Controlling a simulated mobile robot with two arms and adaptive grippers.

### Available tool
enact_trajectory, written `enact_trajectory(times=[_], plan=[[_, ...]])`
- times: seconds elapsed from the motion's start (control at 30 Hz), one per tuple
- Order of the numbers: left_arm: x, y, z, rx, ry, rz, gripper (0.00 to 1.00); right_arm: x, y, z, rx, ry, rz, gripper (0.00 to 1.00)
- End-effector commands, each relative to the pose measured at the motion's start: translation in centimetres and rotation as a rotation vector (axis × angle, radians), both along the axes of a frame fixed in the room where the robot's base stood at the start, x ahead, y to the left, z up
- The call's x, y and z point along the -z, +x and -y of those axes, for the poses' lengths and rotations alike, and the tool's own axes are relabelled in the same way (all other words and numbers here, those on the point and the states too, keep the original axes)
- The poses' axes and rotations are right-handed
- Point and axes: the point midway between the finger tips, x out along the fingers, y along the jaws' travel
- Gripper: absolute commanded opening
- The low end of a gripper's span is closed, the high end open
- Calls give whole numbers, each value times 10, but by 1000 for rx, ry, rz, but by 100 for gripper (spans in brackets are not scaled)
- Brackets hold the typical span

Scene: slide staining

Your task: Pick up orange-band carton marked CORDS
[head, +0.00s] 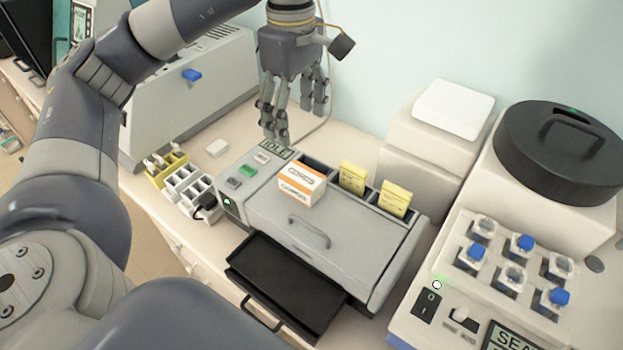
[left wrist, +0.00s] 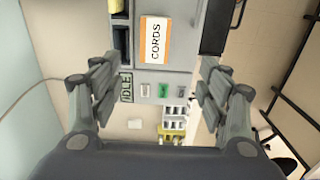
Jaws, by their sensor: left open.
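The white carton with an orange band marked CORDS (head: 302,183) sits on top of the grey machine (head: 330,222), near its display and buttons. In the left wrist view the carton (left wrist: 155,40) shows its label and lies ahead, between the lines of the two fingers. My left gripper (head: 292,115) is open and empty, above and behind the machine's left end, apart from the carton. In the left wrist view its fingers (left wrist: 158,85) are spread wide. My right gripper is not in view.
Yellow cards (head: 352,178) stand in slots behind the carton. A black tray (head: 285,285) sticks out of the machine's front. A yellow rack (head: 165,170) and a white rack (head: 190,188) stand left. A round black lid (head: 556,150) and a vial holder (head: 500,265) stand right.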

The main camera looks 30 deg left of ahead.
Motion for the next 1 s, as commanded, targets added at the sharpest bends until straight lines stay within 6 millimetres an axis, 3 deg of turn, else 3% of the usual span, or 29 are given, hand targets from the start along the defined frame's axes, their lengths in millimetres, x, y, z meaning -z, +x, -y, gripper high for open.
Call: enact_trajectory(times=[0.03, 0.5, 0.67, 1.0], plan=[[12, 0, 0, 0, 0, 0, 69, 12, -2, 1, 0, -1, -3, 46], [63, 0, 0, 0, -1, 0, 69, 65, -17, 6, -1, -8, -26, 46], [72, -1, 0, 1, 0, -2, 69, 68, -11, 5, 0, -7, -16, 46], [111, 0, 1, 2, -2, -3, 69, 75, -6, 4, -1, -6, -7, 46]])
